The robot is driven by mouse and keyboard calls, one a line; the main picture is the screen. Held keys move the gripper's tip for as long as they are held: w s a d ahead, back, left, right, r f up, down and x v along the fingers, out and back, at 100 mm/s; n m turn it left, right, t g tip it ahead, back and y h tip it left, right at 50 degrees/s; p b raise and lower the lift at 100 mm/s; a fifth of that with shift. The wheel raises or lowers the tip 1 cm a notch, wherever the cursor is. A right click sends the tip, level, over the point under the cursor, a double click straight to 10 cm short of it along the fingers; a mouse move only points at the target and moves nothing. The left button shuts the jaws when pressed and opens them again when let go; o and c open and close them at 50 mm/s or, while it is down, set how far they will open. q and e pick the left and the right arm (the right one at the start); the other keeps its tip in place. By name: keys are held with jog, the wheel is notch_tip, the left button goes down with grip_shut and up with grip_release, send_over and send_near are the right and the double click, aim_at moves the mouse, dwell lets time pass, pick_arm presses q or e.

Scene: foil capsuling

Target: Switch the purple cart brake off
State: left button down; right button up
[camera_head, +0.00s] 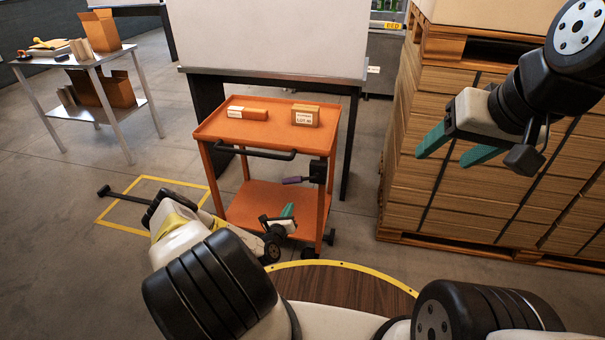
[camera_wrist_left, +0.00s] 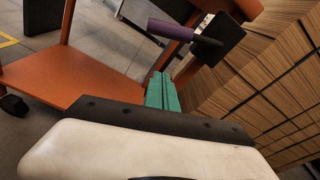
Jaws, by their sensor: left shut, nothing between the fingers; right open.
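The orange cart (camera_head: 212,130) stands ahead of me, with two shelves and a black push handle on its near side. The purple brake lever (camera_head: 294,180) sticks out to the left from a black block (camera_head: 318,172) on the cart's right front post. It also shows in the left wrist view (camera_wrist_left: 170,29), above and beyond the fingertips. My left gripper (camera_head: 287,210) is shut and empty, below the lever and apart from it; its teal fingers (camera_wrist_left: 162,90) lie together. My right gripper (camera_head: 457,148) is open and empty, raised at the right, away from the cart.
Two small boxes (camera_head: 306,115) lie on the cart's top. A tall stack of cardboard on a pallet (camera_head: 470,190) stands right of the cart. A white-topped table (camera_head: 270,40) is behind it. A yellow-taped floor rectangle (camera_head: 118,222) lies at the left.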

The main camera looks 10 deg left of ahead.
aim_at(298, 180)
pick_arm(q)
jog(key=shift+w, duration=0.1)
jog(key=w+f, duration=0.1)
jog(key=w, duration=0.9)
jog(key=shift+s+a+r, duration=0.15)
jog(key=shift+s+r, duration=0.1)
jog(key=shift+r, duration=0.65)
jog(key=shift+s+a+r, duration=0.15)
jog(key=shift+s+r, duration=0.1)
jog(key=shift+r, duration=0.6)
jog(key=shift+a, duration=0.1)
